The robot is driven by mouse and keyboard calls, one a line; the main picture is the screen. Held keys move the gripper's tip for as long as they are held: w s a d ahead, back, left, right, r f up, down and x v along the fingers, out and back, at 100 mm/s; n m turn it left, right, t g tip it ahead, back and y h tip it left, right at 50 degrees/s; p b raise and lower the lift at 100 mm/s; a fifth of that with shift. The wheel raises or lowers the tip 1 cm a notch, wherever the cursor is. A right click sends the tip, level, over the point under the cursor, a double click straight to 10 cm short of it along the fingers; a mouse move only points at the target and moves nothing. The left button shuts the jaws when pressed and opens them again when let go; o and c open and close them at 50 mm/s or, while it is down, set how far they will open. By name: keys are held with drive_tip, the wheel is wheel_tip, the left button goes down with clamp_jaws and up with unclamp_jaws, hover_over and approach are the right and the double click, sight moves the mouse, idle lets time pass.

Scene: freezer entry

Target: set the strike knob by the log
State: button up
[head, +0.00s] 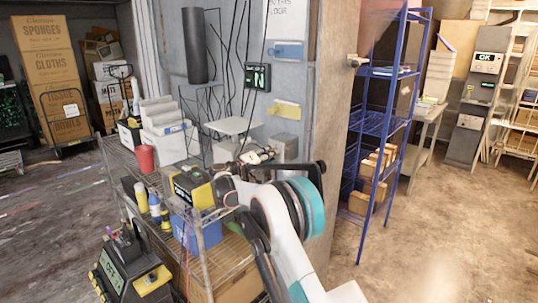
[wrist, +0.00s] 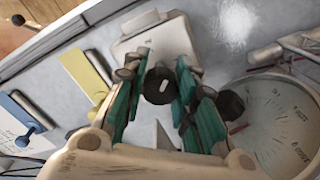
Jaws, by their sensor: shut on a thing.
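In the wrist view, a round black knob (wrist: 154,93) with a short white mark stands in front of a pale plate (wrist: 155,38) on the wall. The mark runs nearly upright in that picture, leaning slightly. My gripper (wrist: 160,84) has its teal fingers closed on either side of the knob. In the head view, a lettered log sheet (head: 284,15) hangs high on the grey wall; my arm hides the knob.
A round gauge (wrist: 275,125) sits right of my gripper in the wrist view. A wire shelf cart (head: 225,262) with boxes and bottles stands left of my arm. A blue rack (head: 372,121) stands right of the wall post. The floor at right is clear.

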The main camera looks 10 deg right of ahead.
drive_tip(key=n, duration=0.4)
drive_tip(key=shift+n, duration=0.3)
drive_tip(key=n, duration=0.4)
drive_tip(key=shift+p, duration=0.35)
drive_tip(key=shift+n, duration=0.3)
drive_tip(key=o, duration=1.1)
drive_tip(key=shift+a, duration=0.15)
drive_tip(key=v, duration=1.1)
drive_tip(key=shift+s+a, duration=0.25)
drive_tip(key=shift+a, duration=0.05)
